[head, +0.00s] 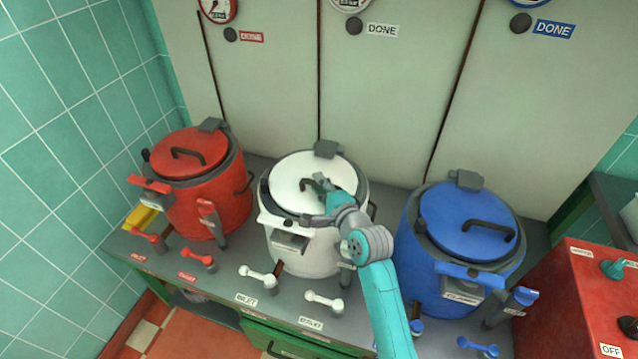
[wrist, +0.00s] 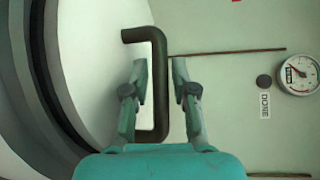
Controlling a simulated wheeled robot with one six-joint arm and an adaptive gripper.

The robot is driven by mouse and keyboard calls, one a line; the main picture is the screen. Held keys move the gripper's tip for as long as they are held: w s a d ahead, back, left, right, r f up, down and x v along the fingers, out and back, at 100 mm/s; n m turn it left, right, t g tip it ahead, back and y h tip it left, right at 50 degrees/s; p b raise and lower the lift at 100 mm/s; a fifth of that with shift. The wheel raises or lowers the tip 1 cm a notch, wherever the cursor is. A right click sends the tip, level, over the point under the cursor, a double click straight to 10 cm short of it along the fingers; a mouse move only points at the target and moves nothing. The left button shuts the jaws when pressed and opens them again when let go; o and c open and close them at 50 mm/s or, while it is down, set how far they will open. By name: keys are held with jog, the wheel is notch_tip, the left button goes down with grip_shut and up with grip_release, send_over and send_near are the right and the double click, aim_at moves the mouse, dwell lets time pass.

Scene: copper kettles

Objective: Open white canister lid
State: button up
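The white canister (head: 320,262) stands in the middle of the counter between a red and a blue one. Its white lid (head: 290,172) lies down on the rim, with a hinge (head: 327,149) at the back; the lid also fills the left of the wrist view (wrist: 92,55). My gripper (head: 326,190) is over the lid at its dark handle. In the wrist view my gripper (wrist: 159,68) is open, with one finger on each side of the handle bar (wrist: 160,90). A gap shows on the right side; contact on the left cannot be told.
The red canister (head: 210,200) stands left and the blue canister (head: 415,225) right, close to my arm. A white front clamp (head: 290,241) and white levers (head: 258,276) sit before the white canister. Panels with gauges (wrist: 299,74) rise behind.

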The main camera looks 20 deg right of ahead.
jog(key=shift+w+a, duration=0.1)
jog(key=shift+w, duration=0.25)
grip_shut()
jog(key=shift+r, duration=0.1)
